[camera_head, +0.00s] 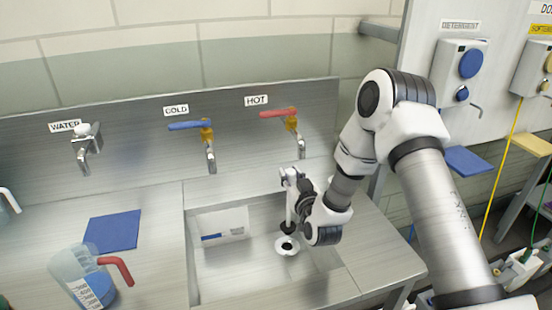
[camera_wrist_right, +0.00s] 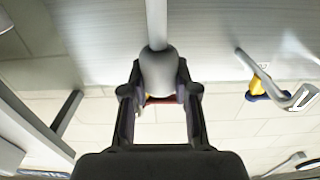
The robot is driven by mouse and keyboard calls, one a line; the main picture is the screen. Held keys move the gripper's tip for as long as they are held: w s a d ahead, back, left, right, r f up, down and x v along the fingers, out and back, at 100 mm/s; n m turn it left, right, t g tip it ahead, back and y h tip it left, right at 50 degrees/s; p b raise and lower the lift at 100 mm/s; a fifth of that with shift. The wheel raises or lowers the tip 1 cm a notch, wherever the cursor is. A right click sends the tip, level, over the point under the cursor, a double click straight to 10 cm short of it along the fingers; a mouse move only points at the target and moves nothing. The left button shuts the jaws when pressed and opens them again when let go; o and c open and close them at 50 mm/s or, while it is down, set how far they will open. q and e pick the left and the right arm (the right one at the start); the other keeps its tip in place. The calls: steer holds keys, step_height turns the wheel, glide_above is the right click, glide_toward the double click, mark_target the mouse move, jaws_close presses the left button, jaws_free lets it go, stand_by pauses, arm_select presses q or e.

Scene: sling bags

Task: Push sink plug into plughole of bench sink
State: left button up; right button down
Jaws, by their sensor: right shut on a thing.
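My right gripper (camera_head: 294,183) is shut over the bench sink (camera_head: 206,274). In the right wrist view its dark fingers close on the rounded grey grip (camera_wrist_right: 158,74) of the sink plug, and a straight rod runs on from the grip. In the head view the dark plug end (camera_head: 287,227) hangs at the lower end of the roughly upright rod. The plughole (camera_head: 287,245), a pale ring with a dark centre, lies in the sink floor just below the plug in the picture. The plug looks apart from it; the height gap is hard to judge. My left gripper is not in view.
Taps with a blue lever (camera_head: 188,126) and a red lever (camera_head: 278,113) stand behind the sink, with a water tap (camera_head: 84,146) further left. A blue cloth (camera_head: 112,230) and a measuring jug (camera_head: 72,270) are on the bench left of the sink.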

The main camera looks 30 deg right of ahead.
steer(key=shift+f, duration=0.2)
steer(key=shift+a+r, duration=0.15)
steer(key=shift+a, duration=0.05)
step_height(320, 180, down, 5)
steer(key=b, duration=0.4)
steer(key=shift+r, duration=0.15)
stand_by(1.6)
steer(key=shift+s+f+b, duration=0.1)
steer(key=shift+f+b, duration=1.7)
steer(key=shift+f, duration=0.1)
stand_by(2.8)
steer(key=c, duration=0.8)
jaws_free()
